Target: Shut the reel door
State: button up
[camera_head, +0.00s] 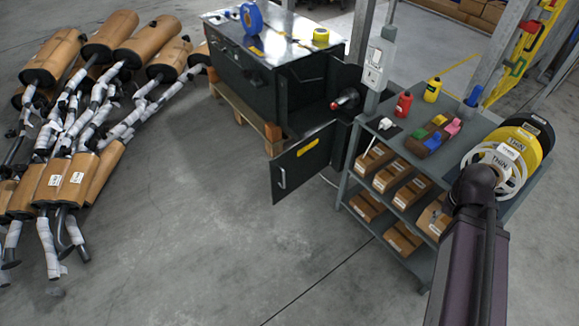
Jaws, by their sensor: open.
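The reel door (310,148) is a dark panel with a silver handle and a yellow label. It stands open, swung out from the front right corner of the dark steel cabinet (264,85). Beside the door the opening shows a dark interior with a red-tipped part (345,99) on a spindle. My gripper is not in view; only dark links of my arm show at the lower right, in front of the shelf cart and well to the right of the door.
A grey shelf cart (357,208) with boxes, bottles and tape reels (501,165) stands close to the door's right. A post (378,55) rises beside it. Wrapped mufflers (75,180) pile up at left. The floor in front of the door is clear.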

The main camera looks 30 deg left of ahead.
aim_at(288, 170)
jog(key=u, duration=1.05)
jog(key=k, duration=0.95)
jog(key=z, duration=0.05)
jog(key=i, duration=0.85)
jog(key=u, duration=0.05)
